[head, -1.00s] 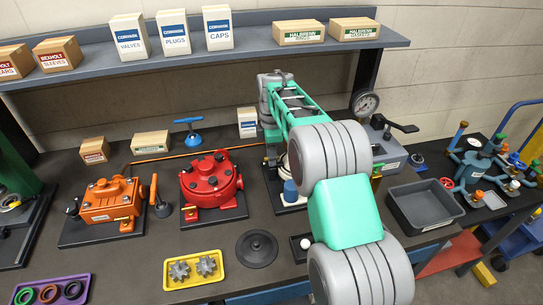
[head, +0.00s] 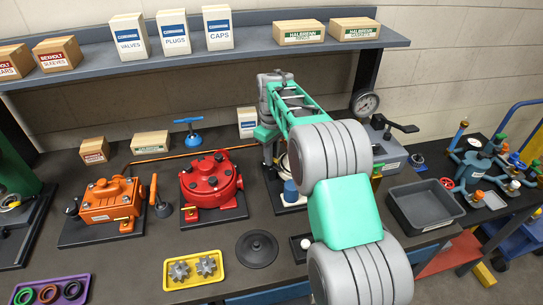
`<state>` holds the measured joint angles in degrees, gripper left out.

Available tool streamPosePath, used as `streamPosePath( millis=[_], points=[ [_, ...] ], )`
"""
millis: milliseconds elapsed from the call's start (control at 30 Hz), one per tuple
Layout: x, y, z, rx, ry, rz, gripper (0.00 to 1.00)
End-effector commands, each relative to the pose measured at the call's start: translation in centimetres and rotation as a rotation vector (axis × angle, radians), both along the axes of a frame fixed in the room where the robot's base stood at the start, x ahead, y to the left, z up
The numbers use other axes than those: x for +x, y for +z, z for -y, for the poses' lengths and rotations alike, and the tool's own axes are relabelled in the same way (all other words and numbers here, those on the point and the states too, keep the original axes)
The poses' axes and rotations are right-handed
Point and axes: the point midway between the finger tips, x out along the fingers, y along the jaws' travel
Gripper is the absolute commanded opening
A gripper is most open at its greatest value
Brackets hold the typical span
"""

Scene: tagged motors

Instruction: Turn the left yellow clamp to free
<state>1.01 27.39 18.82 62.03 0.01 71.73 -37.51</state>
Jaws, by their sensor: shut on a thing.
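My arm reaches over the bench in the head view, and its wrist bends down in front of the back wall. My gripper (head: 269,156) points down at the left side of a fixture with a pale base (head: 288,207) and a blue cylinder (head: 291,191). Its fingertips are small and partly hidden. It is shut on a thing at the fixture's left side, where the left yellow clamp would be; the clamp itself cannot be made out. My arm covers much of the fixture. A small yellow-green part (head: 377,171) shows to the right of my arm.
A red motor (head: 210,180) stands close left of the fixture, an orange motor (head: 110,201) farther left. A black disc (head: 257,249) and a yellow gear tray (head: 168,279) lie in front. A grey bin (head: 426,205) and a gauge (head: 366,104) are on the right.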

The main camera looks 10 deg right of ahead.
Motion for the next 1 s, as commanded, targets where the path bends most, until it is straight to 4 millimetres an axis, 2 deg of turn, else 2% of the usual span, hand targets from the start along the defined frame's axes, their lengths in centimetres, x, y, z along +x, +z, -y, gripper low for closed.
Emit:
streamPosePath(
  millis=[500, 800, 1000],
  points=[
    [-0.03, 0.00, 0.00, 0.000, -0.455, -0.001, 0.00],
    [-0.05, -0.01, -0.01, 0.000, -0.606, -0.002, 0.00],
    [-0.05, -0.02, -0.02, 0.000, -0.645, -0.002, 0.00]
  ],
)
